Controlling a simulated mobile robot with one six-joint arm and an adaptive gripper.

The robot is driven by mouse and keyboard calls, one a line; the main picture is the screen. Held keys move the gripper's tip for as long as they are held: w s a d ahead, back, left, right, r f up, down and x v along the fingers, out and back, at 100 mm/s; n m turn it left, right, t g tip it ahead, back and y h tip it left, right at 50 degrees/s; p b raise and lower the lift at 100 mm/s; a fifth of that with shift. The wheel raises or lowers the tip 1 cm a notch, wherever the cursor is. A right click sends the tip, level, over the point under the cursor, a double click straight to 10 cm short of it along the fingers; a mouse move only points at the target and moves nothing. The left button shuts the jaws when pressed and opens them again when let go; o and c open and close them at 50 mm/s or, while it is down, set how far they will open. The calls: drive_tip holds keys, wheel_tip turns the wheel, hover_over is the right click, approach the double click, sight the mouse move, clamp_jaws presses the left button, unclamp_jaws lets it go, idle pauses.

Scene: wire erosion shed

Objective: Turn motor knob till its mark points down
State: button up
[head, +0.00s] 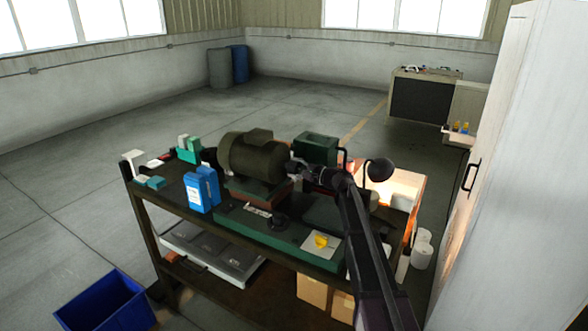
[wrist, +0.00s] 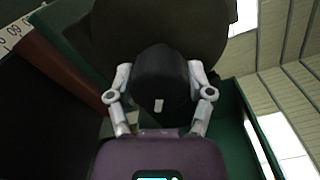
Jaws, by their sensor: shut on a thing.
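The motor (head: 250,155) is a dark olive cylinder lying on a reddish block on the workbench; its round body (wrist: 160,25) fills the top of the wrist view. The black motor knob (wrist: 165,72) stands out from its end face, with a short white mark (wrist: 158,105) near the knob's lower edge in that picture. The wrist view is tilted: the bench side lies left, windows right. My gripper (wrist: 159,75) is shut on the knob, one finger on each side. In the head view my gripper (head: 300,169) meets the motor's right end and the knob is largely hidden.
The workbench (head: 160,222) also holds blue bottles (head: 202,190), a green box (head: 316,148) behind the motor, a yellow piece (head: 321,241) on a pale sheet and a dark lamp (head: 379,170). A tall grey cabinet (head: 515,160) stands right. A blue bin (head: 105,302) is front left.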

drive_tip(key=m, duration=0.5)
drive_tip(key=shift+w+m, duration=0.1)
drive_tip(key=shift+m, duration=0.2)
drive_tip(key=m, duration=0.5)
drive_tip(key=shift+r+m, duration=0.1)
drive_tip(key=shift+m, duration=0.3)
drive_tip(key=o, duration=1.1)
drive_tip(key=shift+v, duration=6.05)
